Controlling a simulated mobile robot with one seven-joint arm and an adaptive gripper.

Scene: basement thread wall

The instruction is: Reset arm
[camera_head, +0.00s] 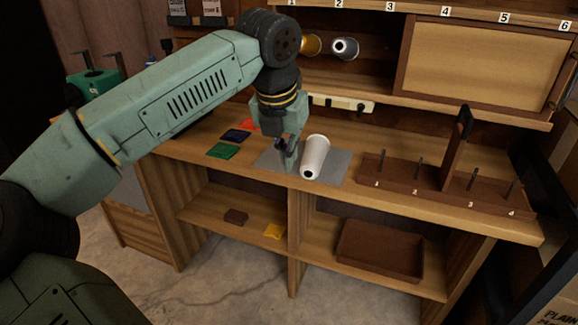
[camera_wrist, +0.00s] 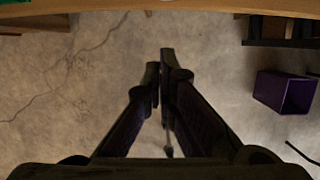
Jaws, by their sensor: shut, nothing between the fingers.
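My gripper (camera_head: 287,158) is over the wooden workbench, beside the left side of a white spool (camera_head: 314,157) on a grey mat (camera_head: 330,172). The gripper is shut and empty. In the wrist view my gripper (camera_wrist: 161,55) points down past the bench's edge (camera_wrist: 190,6) at the concrete floor, with its fingers together. My arm reaches in from the left. Part of the mat is hidden behind the gripper and the spool.
A brown peg rack (camera_head: 440,186) with numbered pegs stands right on the bench. Green (camera_head: 222,151), blue and red squares lie left. Two spools (camera_head: 345,48) sit in the upper shelf. A brown tray (camera_head: 380,250) is below. A purple bin (camera_wrist: 285,92) stands on the floor.

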